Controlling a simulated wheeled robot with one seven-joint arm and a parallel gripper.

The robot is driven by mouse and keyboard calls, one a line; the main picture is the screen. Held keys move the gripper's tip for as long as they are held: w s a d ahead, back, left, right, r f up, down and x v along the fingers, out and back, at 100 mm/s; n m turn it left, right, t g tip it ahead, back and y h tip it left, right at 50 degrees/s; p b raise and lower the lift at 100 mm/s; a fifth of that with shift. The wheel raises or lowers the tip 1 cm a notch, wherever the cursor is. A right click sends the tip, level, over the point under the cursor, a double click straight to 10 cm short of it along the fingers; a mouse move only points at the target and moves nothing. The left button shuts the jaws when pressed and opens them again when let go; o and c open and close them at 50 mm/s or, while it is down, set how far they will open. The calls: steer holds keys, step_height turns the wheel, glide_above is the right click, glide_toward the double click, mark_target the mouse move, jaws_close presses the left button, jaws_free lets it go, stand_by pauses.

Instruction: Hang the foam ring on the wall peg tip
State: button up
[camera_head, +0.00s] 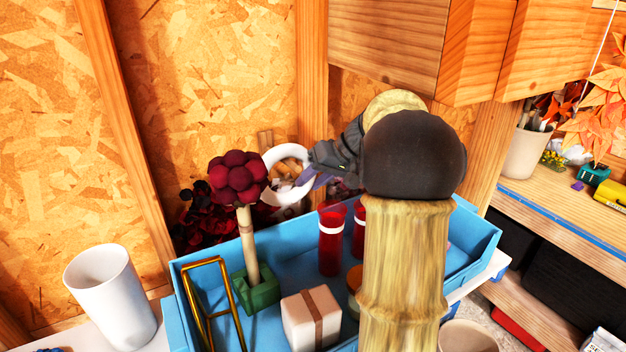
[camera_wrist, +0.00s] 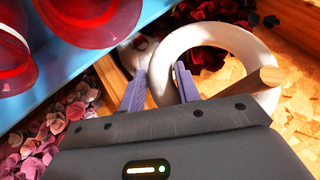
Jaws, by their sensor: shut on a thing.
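The white foam ring (camera_head: 287,152) is held up above the back of the blue tray, beside the dark red pompom, in the head view. My gripper (camera_head: 312,172) reaches it from the right. In the wrist view my gripper (camera_wrist: 160,83) has its purple fingers on either side of the rim of the foam ring (camera_wrist: 212,30), shut on it. A light wooden rod (camera_wrist: 248,86), which looks like the wall peg, crosses the ring's right part in this view. I cannot tell whether the rod passes through the ring or only overlaps it. The peg is not clear in the head view.
The blue tray (camera_head: 183,290) holds red cups (camera_head: 331,245), a boxed parcel (camera_head: 311,318), a brass frame (camera_head: 190,300) and the dark red pompom (camera_head: 238,176) on a stick, close left of the ring. A white cup (camera_head: 110,298) stands left. Wooden cabinets (camera_head: 390,38) hang above.

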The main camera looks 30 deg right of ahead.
steer(key=o, duration=1.1)
steer(key=shift+w+a, duration=0.1)
steer(key=shift+c, duration=0.2)
steer(key=shift+d+r, duration=0.15)
steer(key=shift+d, duration=0.05)
steer(key=b+v, duration=0.1)
steer(key=v, duration=0.1)
steer(key=shift+s+d+r, duration=0.1)
steer(key=shift+s+d, duration=0.05)
steer(key=shift+s, duration=0.15)
steer(key=s+d+b, duration=0.4)
steer(key=s+d, duration=0.4)
steer(key=shift+s+b, duration=0.25)
steer(key=shift+b, duration=0.1)
steer(key=shift+d+r, duration=0.1)
steer(key=shift+d, duration=0.05)
